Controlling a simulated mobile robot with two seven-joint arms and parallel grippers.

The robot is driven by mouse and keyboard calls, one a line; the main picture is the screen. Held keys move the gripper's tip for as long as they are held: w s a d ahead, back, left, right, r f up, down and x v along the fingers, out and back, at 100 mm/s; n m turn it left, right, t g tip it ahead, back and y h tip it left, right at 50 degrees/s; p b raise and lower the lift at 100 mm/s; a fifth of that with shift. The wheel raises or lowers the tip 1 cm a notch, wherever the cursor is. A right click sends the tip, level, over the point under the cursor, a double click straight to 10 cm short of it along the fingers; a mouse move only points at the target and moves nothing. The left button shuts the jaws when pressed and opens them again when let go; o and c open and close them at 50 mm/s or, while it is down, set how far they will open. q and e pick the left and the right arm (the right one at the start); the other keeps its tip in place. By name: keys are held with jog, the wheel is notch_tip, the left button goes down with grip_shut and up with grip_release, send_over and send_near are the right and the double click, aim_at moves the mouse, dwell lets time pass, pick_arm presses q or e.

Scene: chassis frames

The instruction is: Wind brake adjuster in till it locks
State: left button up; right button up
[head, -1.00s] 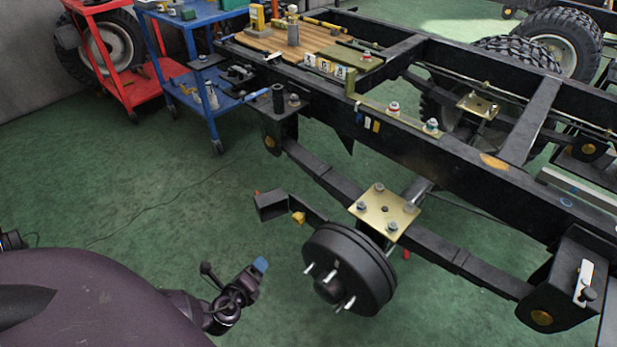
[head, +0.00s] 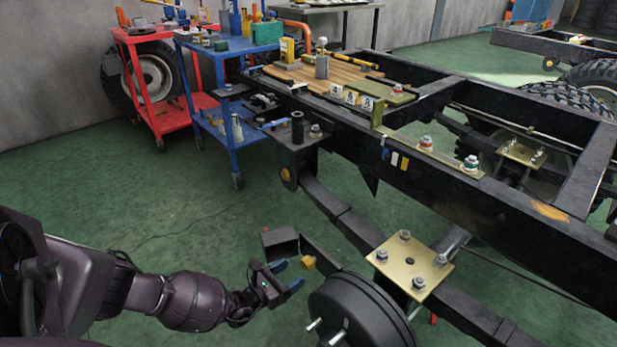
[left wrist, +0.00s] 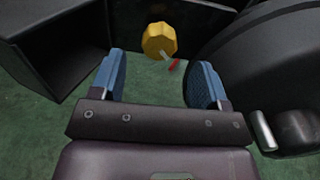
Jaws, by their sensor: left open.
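The brake adjuster looks like a yellow knob (head: 308,263) on the dark arm beside the brake drum (head: 352,312). In the left wrist view the yellow knob (left wrist: 159,41) is faceted, with a white mark and a small red piece just below it. My left gripper (head: 290,275) is open and empty, its two blue fingertips close to the knob. In the left wrist view the knob lies ahead of the gap between the fingers (left wrist: 158,82), apart from both. My right gripper is not in view.
A dark open box (head: 281,241) sits just beyond the gripper, and the drum (left wrist: 275,70) is close on its right. The gold axle plate (head: 410,268) and frame rail (head: 470,200) lie to the right. Blue (head: 235,45) and red (head: 165,110) carts stand behind. Green floor is clear at left.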

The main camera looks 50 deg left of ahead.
aim_at(304, 265)
pick_arm(q)
jog(key=w, duration=0.4)
jog(key=w+b, duration=0.1)
jog(key=w, duration=0.1)
jog(key=shift+w+d, duration=0.25)
jog(key=shift+w, duration=0.05)
jog(key=c, duration=0.9)
